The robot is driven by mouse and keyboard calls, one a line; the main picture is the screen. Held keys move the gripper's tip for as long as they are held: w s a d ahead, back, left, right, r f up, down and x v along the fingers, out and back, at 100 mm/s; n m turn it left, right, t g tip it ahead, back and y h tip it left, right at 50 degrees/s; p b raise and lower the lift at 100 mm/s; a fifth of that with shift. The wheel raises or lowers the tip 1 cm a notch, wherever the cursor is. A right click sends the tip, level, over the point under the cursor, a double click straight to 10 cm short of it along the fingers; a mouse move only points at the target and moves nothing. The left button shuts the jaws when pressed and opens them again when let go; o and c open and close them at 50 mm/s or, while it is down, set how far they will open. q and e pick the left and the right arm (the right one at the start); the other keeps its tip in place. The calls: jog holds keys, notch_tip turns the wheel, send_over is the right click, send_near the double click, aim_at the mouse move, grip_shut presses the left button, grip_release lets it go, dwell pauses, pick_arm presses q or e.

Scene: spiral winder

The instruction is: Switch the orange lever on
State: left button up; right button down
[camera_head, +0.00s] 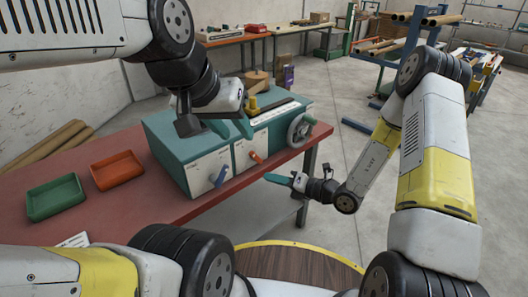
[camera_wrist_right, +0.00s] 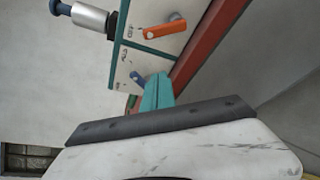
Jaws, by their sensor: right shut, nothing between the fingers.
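The orange lever (camera_head: 256,157) sits on the pale front panel of the teal winder (camera_head: 178,147), slanting down to the right in the head view. In the right wrist view the lever (camera_wrist_right: 166,28) points right, clear of my fingers. A blue lever (camera_head: 218,176) is on the panel to its left; it also shows in the wrist view (camera_wrist_right: 137,78), beside my fingertips. My right gripper (camera_head: 270,178) is shut and empty, in front of the winder and below the orange lever. My left gripper (camera_head: 231,128) hangs over the winder's top with its teal fingers apart.
A handwheel (camera_head: 301,130) is right of the orange lever. A green tray (camera_head: 55,198) and an orange tray (camera_head: 117,170) lie on the red table (camera_head: 160,212) at left. A round wooden top (camera_head: 296,263) is in the foreground.

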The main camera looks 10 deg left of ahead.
aim_at(256, 158)
jog(key=shift+a, duration=0.1)
jog(key=w+a, duration=0.6)
jog(key=a, duration=0.1)
jog(key=shift+w+r, duration=0.15)
jog(key=shift+r, duration=0.05)
